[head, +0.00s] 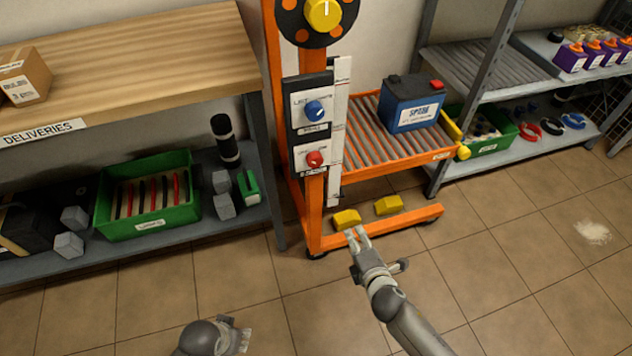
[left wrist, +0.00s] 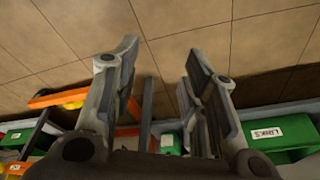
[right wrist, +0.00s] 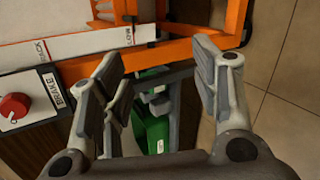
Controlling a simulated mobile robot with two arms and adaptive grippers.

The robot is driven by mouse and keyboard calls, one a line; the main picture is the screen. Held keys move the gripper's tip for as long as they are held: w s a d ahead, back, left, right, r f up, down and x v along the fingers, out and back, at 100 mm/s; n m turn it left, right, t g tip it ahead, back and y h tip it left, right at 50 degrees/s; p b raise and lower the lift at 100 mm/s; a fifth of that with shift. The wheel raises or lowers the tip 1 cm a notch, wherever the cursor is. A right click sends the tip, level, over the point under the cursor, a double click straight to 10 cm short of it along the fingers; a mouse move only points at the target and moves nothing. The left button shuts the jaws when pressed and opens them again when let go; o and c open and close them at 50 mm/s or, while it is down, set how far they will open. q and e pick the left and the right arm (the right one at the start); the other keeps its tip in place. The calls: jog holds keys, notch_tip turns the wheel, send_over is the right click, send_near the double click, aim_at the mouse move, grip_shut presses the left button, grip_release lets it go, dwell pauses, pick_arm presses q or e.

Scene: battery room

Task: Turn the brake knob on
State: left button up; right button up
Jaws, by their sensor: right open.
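The brake knob is a small red knob (head: 314,159) on a white plate on the orange lift's mast, below a blue knob (head: 314,108). In the right wrist view the red knob (right wrist: 14,106) is at the left edge, beside a label reading BRAKE. My right gripper (head: 357,236) is open and empty, in front of the lift and lower in the picture than the knob. In the right wrist view its fingers (right wrist: 160,62) are apart, and the knob lies outside them. My left gripper (head: 242,335) is low at the bottom of the head view; its fingers (left wrist: 160,65) are apart and empty.
A large yellow dial (head: 323,13) is above the knobs. A blue battery (head: 412,106) stands on the lift's roller platform (head: 362,146). Yellow blocks (head: 347,218) sit by the orange base. A shelf with a green bin (head: 190,213) is left; another rack is right. The front floor is clear.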

jog(key=w+a+r+n+t+y+b, duration=0.25)
jog(key=a+r+n, duration=0.2)
jog(key=r, duration=0.25)
jog(key=n+t+b, duration=0.3)
jog(key=n+b, duration=0.1)
jog(key=n, duration=0.1)
send_near(316, 164)
jog(key=shift+m+y, duration=0.25)
jog(key=shift+y, duration=0.2)
jog(key=b+x, duration=0.1)
jog(key=x, duration=0.8)
jog(key=shift+w+d+f, duration=0.1)
jog(key=shift+w+f, duration=0.05)
jog(key=shift+w, duration=0.1)
pick_arm(q)
jog(key=w+v, duration=0.2)
jog(key=v, duration=0.6)
jog(key=shift+s+r+t, duration=0.4)
jog(key=shift+s+r, duration=0.1)
jog(key=shift+a, duration=0.15)
pick_arm(e)
jog(key=c, duration=1)
